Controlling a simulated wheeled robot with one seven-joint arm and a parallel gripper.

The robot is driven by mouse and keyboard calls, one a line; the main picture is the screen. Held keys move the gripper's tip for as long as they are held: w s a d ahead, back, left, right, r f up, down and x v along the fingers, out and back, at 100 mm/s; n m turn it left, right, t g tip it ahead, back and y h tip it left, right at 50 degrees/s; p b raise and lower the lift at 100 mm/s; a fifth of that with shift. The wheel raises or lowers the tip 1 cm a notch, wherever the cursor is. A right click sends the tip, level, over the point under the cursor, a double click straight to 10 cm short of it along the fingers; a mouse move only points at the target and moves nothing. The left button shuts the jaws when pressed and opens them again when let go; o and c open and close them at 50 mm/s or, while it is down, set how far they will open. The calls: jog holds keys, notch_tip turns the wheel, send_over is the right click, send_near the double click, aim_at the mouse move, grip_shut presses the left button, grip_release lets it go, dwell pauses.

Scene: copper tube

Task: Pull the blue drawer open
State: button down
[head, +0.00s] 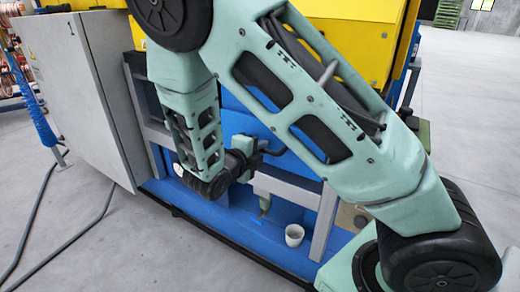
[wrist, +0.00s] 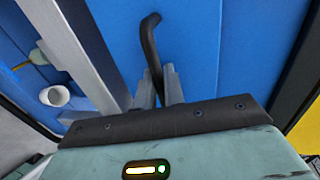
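The blue drawer front (head: 235,112) is in the machine's side, largely hidden behind my arm in the head view. In the wrist view its blue panel (wrist: 215,50) fills the middle. A black bent bar handle (wrist: 150,38) stands out from the panel and runs down between my two grey fingers. My gripper (wrist: 159,88) is close together around the handle, with a finger on each side, and appears shut on it. In the head view my gripper (head: 262,150) is at the handle, with part of the bar showing beside it. I see no clear gap showing the drawer open.
A grey metal frame post (wrist: 80,50) stands left of the panel in the wrist view. A grey cabinet (head: 85,95) is at left. Cables lie on the open floor.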

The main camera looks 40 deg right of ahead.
jog(key=shift+a, duration=0.1)
jog(key=f+p+v, duration=0.2)
jog(key=p+v, duration=0.5)
jog(key=v, duration=0.6)
jog(key=a+f+p+v, duration=0.1)
jog(key=f+p+v, duration=0.2)
jog(key=p+v, duration=0.4)
jog(key=v, duration=0.6)
jog(key=shift+s+f, duration=0.2)
jog(key=shift+f, duration=0.05)
jog(key=shift+a, duration=0.15)
jog(key=c, duration=1.6)
grip_release()
jog(key=shift+c, duration=0.2)
jog(key=v, duration=1.7)
jog(key=shift+a+b, duration=0.25)
jog(key=shift+b, duration=0.15)
